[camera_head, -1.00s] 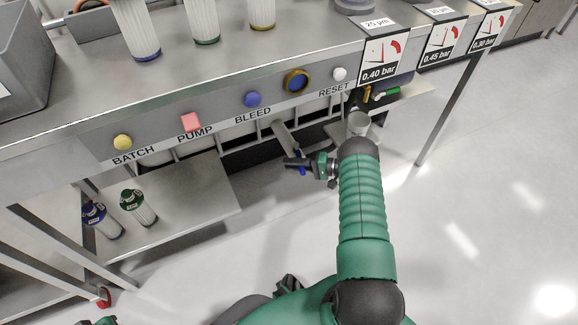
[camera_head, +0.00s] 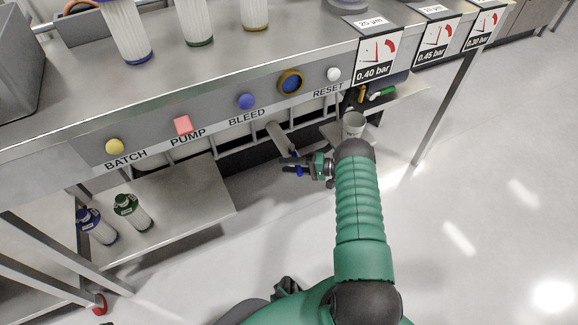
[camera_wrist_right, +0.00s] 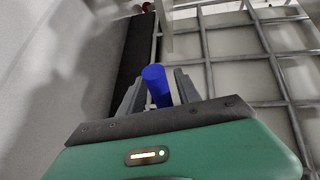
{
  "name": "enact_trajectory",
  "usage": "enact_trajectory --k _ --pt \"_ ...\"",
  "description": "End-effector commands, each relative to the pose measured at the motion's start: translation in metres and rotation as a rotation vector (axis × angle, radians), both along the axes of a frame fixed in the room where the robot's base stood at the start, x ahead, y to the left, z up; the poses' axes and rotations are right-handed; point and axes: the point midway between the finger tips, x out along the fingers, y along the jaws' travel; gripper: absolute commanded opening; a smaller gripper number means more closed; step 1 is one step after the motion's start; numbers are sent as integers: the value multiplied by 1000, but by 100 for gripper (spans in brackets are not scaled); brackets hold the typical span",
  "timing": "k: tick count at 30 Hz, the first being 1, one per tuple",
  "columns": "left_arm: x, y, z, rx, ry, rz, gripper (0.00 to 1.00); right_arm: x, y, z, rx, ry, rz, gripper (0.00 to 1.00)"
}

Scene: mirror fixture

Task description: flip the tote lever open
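A blue cylindrical handle (camera_wrist_right: 157,85), which I take to be the tote lever, stands between the two fingers of my right gripper (camera_wrist_right: 158,90) in the right wrist view. The fingers are spread on either side of it, with a narrow gap visible at its right. In the head view my right gripper (camera_head: 289,166) is under the bench front, below a grey pipe (camera_head: 281,136), with a bit of the blue handle (camera_head: 299,171) showing at it. The handle's base and any contact with the fingers cannot be made out. My left gripper is not in view.
The bench front (camera_head: 215,130) with buttons and labels runs above my right gripper. A grey wire grid (camera_wrist_right: 240,60) lies beyond it at right. A white cup (camera_head: 353,124) stands close to my right arm. Two bottles (camera_head: 130,211) are on the lower shelf (camera_head: 185,200).

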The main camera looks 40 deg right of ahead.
Motion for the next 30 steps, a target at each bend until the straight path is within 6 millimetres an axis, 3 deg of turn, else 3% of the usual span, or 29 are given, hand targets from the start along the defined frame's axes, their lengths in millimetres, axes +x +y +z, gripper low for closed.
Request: enact_trajectory --k 5,13,22,30 --pt "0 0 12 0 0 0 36 -12 -10 7 1 -1 -2 40" --pt "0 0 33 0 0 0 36 -53 -39 13 2 2 -2 40" --pt "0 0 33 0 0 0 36 -60 -44 11 2 1 0 40" --pt "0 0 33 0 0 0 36 -60 -43 12 0 2 0 7"
